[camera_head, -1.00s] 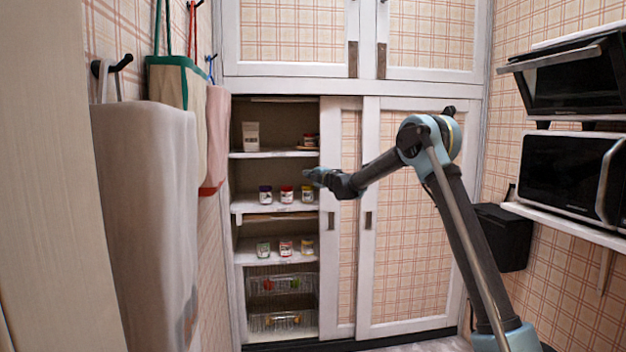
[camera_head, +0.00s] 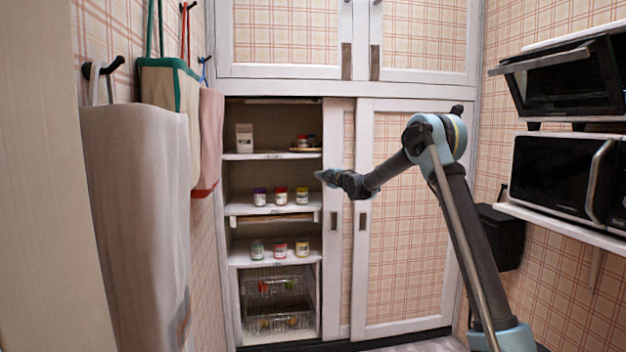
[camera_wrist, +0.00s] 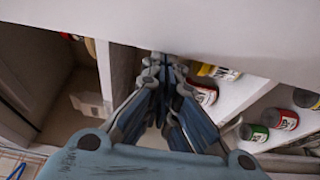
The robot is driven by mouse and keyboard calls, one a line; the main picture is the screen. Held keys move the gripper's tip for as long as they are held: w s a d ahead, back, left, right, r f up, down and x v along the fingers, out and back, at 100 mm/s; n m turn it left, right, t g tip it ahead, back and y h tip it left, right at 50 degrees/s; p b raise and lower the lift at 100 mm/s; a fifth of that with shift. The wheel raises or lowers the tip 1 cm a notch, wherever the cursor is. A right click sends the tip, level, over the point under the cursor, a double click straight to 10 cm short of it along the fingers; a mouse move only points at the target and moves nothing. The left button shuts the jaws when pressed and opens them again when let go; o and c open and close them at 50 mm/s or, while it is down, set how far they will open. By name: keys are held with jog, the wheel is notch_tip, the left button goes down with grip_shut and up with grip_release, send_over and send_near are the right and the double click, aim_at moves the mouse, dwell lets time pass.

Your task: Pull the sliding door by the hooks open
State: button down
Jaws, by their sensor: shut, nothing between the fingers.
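The sliding door (camera_head: 348,220) nearest the hooks is a white-framed plaid panel. It stands partly open, slid right so that much of it lies behind the right-hand door (camera_head: 405,210). Its dark recessed handle (camera_head: 334,221) shows on its left frame. My gripper (camera_head: 323,176) is shut and empty at the door's left edge, at middle-shelf height. In the wrist view my gripper (camera_wrist: 160,65) has its fingers together, tips against or close to a white surface (camera_wrist: 190,30), likely the door's frame. I cannot tell whether they touch. Black wall hooks (camera_head: 100,67) are at left.
Open shelves (camera_head: 275,208) hold several jars (camera_head: 281,196) and wire baskets (camera_head: 278,322). Bags (camera_head: 135,200) hang along the left wall. A microwave (camera_head: 565,175) on a shelf and a black box (camera_head: 500,237) stand at right. Upper cupboards (camera_head: 290,40) are shut.

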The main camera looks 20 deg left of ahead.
jog(key=d, duration=0.1)
jog(key=w+d, duration=0.1)
jog(key=d, duration=0.1)
jog(key=w+d, duration=0.1)
jog(key=shift+w+d, duration=0.1)
jog(key=shift+d, duration=0.05)
